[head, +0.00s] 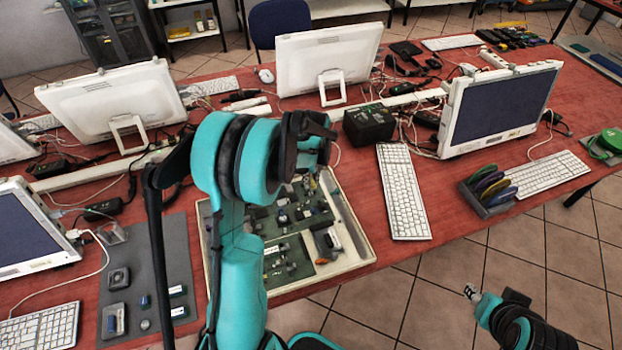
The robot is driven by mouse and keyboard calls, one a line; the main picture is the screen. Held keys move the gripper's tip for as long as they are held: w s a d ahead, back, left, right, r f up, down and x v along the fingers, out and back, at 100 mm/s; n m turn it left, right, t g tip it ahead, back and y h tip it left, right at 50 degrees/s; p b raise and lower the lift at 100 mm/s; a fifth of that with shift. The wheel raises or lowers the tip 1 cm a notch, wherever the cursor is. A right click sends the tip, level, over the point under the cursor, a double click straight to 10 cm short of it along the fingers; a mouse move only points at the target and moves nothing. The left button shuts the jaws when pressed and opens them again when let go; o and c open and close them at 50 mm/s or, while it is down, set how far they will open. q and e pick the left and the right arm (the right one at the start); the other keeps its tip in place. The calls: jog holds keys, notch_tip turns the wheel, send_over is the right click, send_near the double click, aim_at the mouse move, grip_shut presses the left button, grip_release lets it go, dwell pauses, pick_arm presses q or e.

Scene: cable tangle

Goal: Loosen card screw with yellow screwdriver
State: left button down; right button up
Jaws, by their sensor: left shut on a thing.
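My left arm rises through the middle of the view, and its dark left gripper (308,128) is over the far edge of an open shallow case (352,232). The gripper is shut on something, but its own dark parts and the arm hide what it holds. Inside the case lies a green circuit board (290,262) with several small parts and cards. The card screw is too small to make out. I cannot make out a yellow screwdriver. My arm covers the left part of the case.
A grey mat (150,262) with small parts lies left of the case. A black box (369,124) and a white keyboard (403,190) stand behind and to the right. Monitors (328,58) and loose cables crowd the red table (455,205). A disc rack (487,192) is near the right edge.

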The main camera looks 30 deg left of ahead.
pick_arm(q)
jog(key=shift+f+b, duration=0.4)
jog(key=shift+f, duration=0.1)
dwell(0.5)
jog(key=n, duration=0.5)
jog(key=shift+g, duration=0.3)
jog(key=shift+n, duration=0.6)
jog(key=n, duration=0.5)
jog(key=shift+g+b, duration=0.4)
jog(key=shift+n, duration=0.5)
